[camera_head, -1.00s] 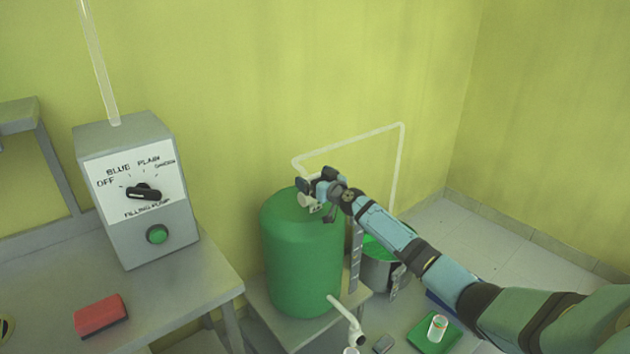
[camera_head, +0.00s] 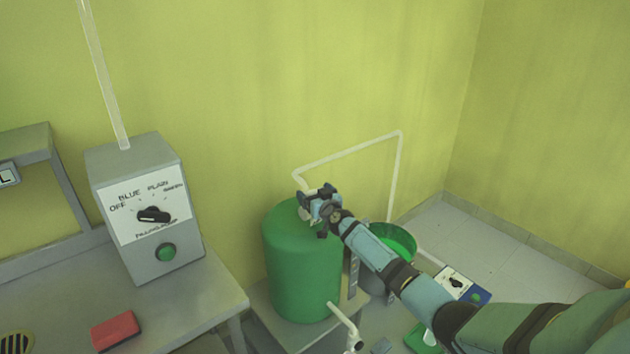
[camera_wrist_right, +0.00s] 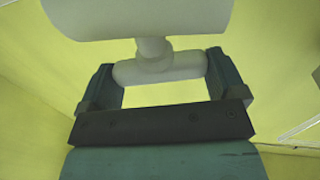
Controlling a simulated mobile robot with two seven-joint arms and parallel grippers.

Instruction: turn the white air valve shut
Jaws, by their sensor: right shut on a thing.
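The white air valve sits on top of the green tank (camera_head: 300,262). In the head view it is mostly hidden behind my right gripper (camera_head: 312,205). In the right wrist view the white valve handle (camera_wrist_right: 160,69) is a short crossbar on a stem, running across between the two fingers of my right gripper (camera_wrist_right: 158,78). The fingers are shut on the bar, one at each end. The wide white valve body (camera_wrist_right: 140,16) fills the top of that view. My left gripper is not in view.
A thin white pipe (camera_head: 350,152) rises behind the tank and drops into a green-topped bucket (camera_head: 397,240). A grey control box (camera_head: 150,215) and red block (camera_head: 115,330) are on the left bench (camera_head: 200,320). A white spout (camera_head: 345,322) sticks out at the tank's lower front.

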